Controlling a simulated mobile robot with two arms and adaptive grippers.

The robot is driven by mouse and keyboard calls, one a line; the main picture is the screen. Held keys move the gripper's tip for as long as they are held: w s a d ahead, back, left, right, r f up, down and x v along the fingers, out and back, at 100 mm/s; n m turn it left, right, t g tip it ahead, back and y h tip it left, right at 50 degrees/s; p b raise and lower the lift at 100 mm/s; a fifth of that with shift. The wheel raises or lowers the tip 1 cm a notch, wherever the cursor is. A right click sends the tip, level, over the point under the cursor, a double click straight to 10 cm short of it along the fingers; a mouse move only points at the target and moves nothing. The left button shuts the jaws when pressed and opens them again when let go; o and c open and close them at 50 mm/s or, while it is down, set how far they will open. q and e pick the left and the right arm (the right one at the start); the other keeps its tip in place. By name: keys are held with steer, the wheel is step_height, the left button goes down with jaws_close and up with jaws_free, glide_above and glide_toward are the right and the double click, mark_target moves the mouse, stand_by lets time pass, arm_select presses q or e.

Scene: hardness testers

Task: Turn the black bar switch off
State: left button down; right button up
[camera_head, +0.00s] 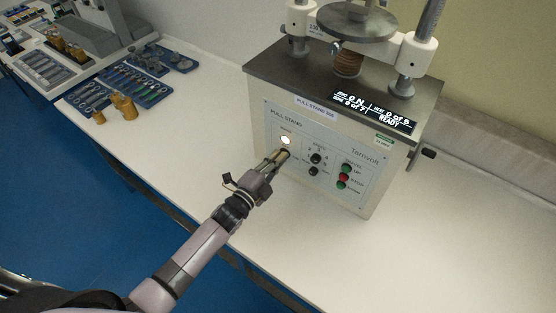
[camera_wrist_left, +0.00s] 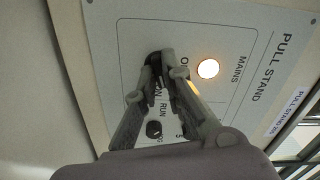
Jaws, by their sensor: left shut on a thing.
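The pull stand (camera_head: 300,120) is a cream box with a dark top and a lit display (camera_head: 372,112) that includes the word READY. On its front panel, the MAINS lamp (camera_head: 286,140) glows white; it also shows in the left wrist view (camera_wrist_left: 208,68). The black bar switch (camera_wrist_left: 152,58) sits beside the lamp, mostly hidden by my fingers. My left gripper (camera_head: 283,155) reaches the panel just below the lamp. In the left wrist view my left gripper (camera_wrist_left: 164,72) has its fingertips closed on the bar switch. My right gripper is not in view.
Two black knobs (camera_head: 316,158) and green and red buttons (camera_head: 343,176) are right of my fingers on the same panel. A blue tool tray (camera_head: 130,84) and brass weights (camera_head: 124,106) lie at the left. The white bench (camera_head: 440,240) is clear at front right.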

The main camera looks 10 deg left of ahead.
arm_select(q)
steer(key=shift+f+n, duration=0.1)
steer(key=shift+n, duration=7.4)
steer(key=c, duration=1.7)
jaws_free()
steer(key=v, duration=1.2)
